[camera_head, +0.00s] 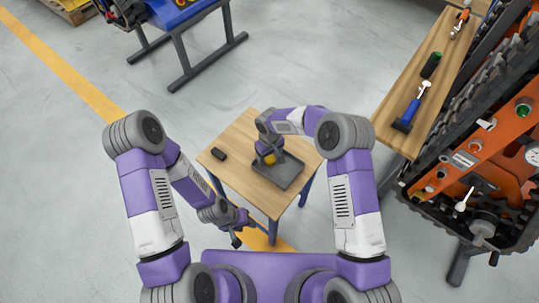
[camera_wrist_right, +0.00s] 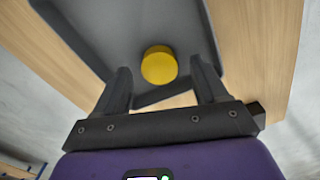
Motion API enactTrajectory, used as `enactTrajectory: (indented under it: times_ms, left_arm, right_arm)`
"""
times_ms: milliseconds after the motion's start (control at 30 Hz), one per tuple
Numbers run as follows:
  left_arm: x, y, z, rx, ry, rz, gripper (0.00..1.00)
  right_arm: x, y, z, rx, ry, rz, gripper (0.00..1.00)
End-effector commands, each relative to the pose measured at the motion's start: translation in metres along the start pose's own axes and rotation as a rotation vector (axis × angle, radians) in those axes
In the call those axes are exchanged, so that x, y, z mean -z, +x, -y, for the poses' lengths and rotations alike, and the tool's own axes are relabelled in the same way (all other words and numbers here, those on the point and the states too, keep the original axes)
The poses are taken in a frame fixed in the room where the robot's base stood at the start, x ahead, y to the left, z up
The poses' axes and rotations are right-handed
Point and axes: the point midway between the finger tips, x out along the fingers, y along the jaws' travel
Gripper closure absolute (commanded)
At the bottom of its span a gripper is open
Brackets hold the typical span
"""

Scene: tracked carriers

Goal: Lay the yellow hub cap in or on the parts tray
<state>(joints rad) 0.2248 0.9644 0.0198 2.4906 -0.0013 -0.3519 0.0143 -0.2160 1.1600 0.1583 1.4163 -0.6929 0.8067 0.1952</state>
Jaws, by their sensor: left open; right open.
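The yellow hub cap (camera_head: 270,159) shows as a small round spot at the left part of the grey parts tray (camera_head: 287,174) on the small wooden table. In the right wrist view the cap (camera_wrist_right: 159,65) lies over the tray floor (camera_wrist_right: 130,22), near one tray edge. My right gripper (camera_wrist_right: 161,80) is open, its two fingers on either side of the cap with a gap to each. In the head view my right gripper (camera_head: 266,150) is over the tray and partly hides the cap. My left gripper (camera_head: 238,236) is open and empty, low at the table's front-left side.
A small dark block (camera_head: 218,154) lies at the left of the wooden table (camera_head: 236,140). An orange and black tracked machine (camera_head: 465,155) stands at the right. Floor at the left is clear.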

Motion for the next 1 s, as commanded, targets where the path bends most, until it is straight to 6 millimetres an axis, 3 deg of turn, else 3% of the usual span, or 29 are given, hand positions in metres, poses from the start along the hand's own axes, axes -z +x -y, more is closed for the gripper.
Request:
enactTrajectory:
  times_ms: [233, 500, 700, 1000]
  left_arm:
    - [0.000, -0.005, -0.002, 0.000, 0.000, 0.000, 0.57]
    - [-0.001, -0.021, -0.008, 0.000, 0.000, 0.000, 0.57]
    - [-0.001, -0.029, -0.011, 0.000, 0.000, 0.000, 0.57]
    - [-0.001, -0.031, -0.011, 0.000, 0.000, 0.000, 0.57]
  right_arm:
    - [0.001, -0.017, 0.000, -0.001, 0.000, -0.003, 0.28]
    - [0.001, -0.075, -0.001, -0.002, 0.000, -0.003, 0.28]
    - [0.001, -0.108, 0.000, -0.002, -0.001, -0.001, 0.28]
    - [0.000, -0.121, 0.000, 0.000, 0.000, 0.000, 0.28]
